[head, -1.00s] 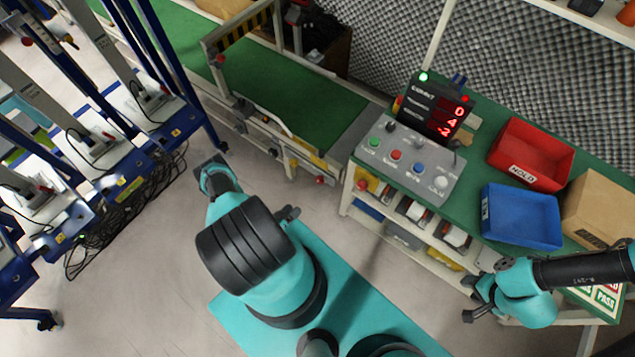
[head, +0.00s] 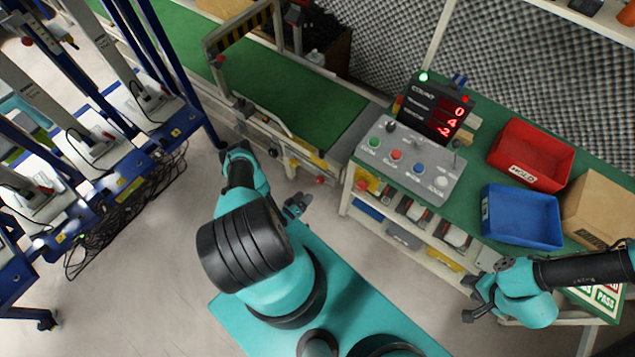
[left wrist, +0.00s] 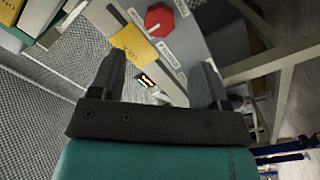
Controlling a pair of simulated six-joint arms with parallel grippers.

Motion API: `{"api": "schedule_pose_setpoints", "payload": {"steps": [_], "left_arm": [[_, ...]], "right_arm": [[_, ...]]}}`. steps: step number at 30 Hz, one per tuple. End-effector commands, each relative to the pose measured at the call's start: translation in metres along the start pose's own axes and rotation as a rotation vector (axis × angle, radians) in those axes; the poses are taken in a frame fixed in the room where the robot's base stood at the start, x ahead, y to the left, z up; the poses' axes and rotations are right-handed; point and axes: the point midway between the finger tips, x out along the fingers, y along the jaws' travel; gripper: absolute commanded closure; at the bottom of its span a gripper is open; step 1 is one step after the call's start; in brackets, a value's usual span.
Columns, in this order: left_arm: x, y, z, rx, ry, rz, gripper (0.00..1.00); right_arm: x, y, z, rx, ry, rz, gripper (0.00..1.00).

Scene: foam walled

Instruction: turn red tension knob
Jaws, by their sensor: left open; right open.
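The red tension knob (head: 320,181) sits on the end of the conveyor frame, beside a yellow tag (head: 318,159). In the left wrist view the knob (left wrist: 160,19) is a red octagon with a pale bar, on a grey panel with labels and the yellow tag (left wrist: 131,44). My left gripper (head: 298,205) is open and empty, short of the knob and apart from it. In the left wrist view its fingers (left wrist: 160,58) are spread, with the knob beyond the tips. My right gripper (head: 470,300) is open and empty by the bench's front edge.
A control box (head: 410,165) with buttons and a count display (head: 436,108) stand on the green bench. A red bin (head: 530,153) and a blue bin (head: 521,215) stand to their right. Blue-framed racks (head: 100,150) and cables stand left. Floor is clear before the conveyor.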

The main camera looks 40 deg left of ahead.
Motion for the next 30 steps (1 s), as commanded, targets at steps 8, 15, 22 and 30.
{"api": "schedule_pose_setpoints", "payload": {"steps": [8,15,22,30], "left_arm": [[0.043,0.002,0.001,0.001,-0.001,0.004,0.30],[0.079,0.001,0.001,0.001,-0.001,0.003,0.30],[0.096,0.001,0.000,0.000,0.000,0.000,0.30],[0.097,0.001,0.000,-0.001,0.000,0.000,0.30]], "right_arm": [[0.000,0.000,0.000,0.000,0.000,0.000,0.57],[0.000,0.000,0.000,0.000,0.000,0.000,0.57],[0.000,0.000,0.000,0.000,0.000,0.000,0.57],[0.000,0.000,0.000,0.000,0.000,0.000,0.57]]}}
